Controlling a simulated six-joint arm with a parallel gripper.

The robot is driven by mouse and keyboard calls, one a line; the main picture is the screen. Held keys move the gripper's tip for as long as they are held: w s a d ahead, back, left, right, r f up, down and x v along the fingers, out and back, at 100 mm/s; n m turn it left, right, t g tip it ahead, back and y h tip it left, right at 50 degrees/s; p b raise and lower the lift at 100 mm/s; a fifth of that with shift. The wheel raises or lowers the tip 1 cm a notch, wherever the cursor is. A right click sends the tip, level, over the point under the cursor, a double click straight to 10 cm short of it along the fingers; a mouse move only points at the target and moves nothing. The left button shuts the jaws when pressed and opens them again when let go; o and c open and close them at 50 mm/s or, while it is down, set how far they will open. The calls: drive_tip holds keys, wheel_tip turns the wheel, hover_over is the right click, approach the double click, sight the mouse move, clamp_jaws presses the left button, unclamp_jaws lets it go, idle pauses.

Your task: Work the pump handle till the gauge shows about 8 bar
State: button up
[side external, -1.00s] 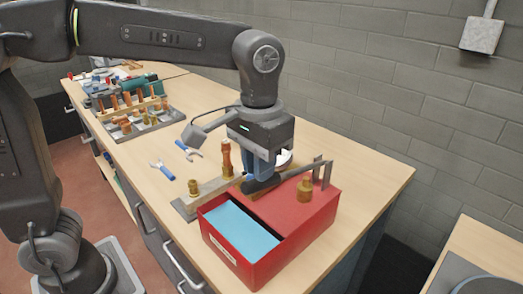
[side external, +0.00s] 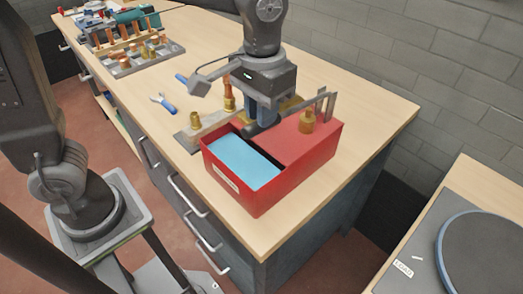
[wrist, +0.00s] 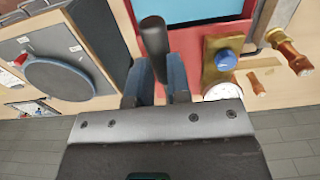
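The red pump box (side external: 320,150) stands on the bench with pale blue water (side external: 243,158) in its open tank. Its dark pump handle (side external: 252,129) runs from a grey bracket (side external: 322,103) to the tank's back edge and sits low; its grip shows in the wrist view (wrist: 154,38). My gripper (side external: 262,118) points down on the handle, and the wrist view shows its fingers (wrist: 157,85) close on both sides of it. The white gauge dial (wrist: 222,90) is partly hidden by my gripper; I cannot read it.
A grey block with brass fittings (side external: 195,121) and a copper piece (side external: 228,95) stand left of the pump. A blue-handled wrench (side external: 166,105) lies farther left. A rack of copper parts (side external: 125,52) is at the back. The bench in front right is clear.

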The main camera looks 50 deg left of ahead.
drive_tip(key=shift+f, duration=2.55)
drive_tip(key=shift+r, duration=6.15)
drive_tip(key=shift+f, duration=0.15)
drive_tip(key=shift+f, duration=2.15)
